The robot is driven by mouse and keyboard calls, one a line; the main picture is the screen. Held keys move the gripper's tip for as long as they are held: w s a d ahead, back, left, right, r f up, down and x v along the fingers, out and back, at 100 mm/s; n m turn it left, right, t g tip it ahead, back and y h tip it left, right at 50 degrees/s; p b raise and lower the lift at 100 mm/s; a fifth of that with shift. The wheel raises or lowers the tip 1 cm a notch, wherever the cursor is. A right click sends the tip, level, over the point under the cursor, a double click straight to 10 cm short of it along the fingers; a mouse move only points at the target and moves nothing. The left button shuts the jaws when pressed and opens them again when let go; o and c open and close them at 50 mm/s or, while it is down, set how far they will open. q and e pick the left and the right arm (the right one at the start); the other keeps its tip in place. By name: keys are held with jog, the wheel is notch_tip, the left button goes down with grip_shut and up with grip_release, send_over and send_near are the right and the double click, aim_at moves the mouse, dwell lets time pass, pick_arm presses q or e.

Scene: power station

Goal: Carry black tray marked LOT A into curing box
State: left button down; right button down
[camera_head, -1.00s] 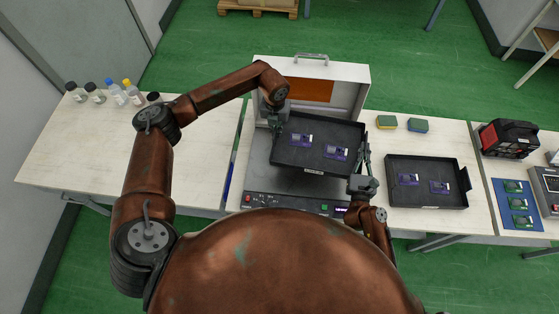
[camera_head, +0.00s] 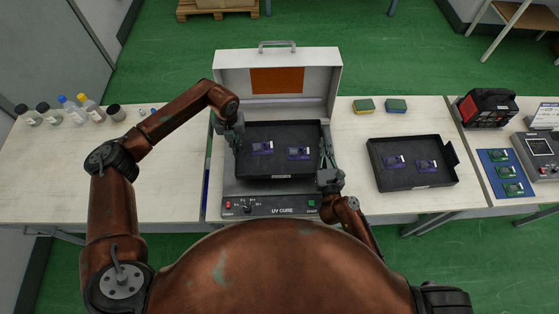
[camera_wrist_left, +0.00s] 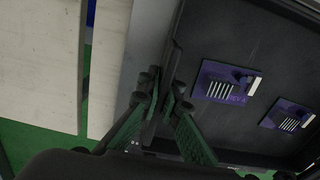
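A black tray (camera_head: 280,170) with two purple circuit boards (camera_head: 262,148) is inside the outline of the open UV curing box (camera_head: 300,205), under its raised lid (camera_head: 320,70). The tray looks level; I cannot tell whether it rests on the box floor. Its small front label is too small to read. My left gripper (camera_head: 238,143) is at the tray's left side; in the left wrist view its fingers (camera_wrist_left: 168,98) close around the tray wall (camera_wrist_left: 176,60). My right gripper (camera_head: 325,160) is at the tray's right wall and appears shut on it, though its fingertips are partly hidden.
A second black tray (camera_head: 385,182) with two purple boards lies on the right bench. Two sponges (camera_head: 364,106), a red-black device (camera_head: 487,108) and a blue mat (camera_head: 494,185) with green boards are there too. Several bottles (camera_head: 75,112) stand on the left bench.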

aim_at(238, 153)
dwell(0.3)
pick_arm(q)
jog(key=shift+f, duration=0.2)
pick_arm(e)
jog(key=shift+f, duration=0.2)
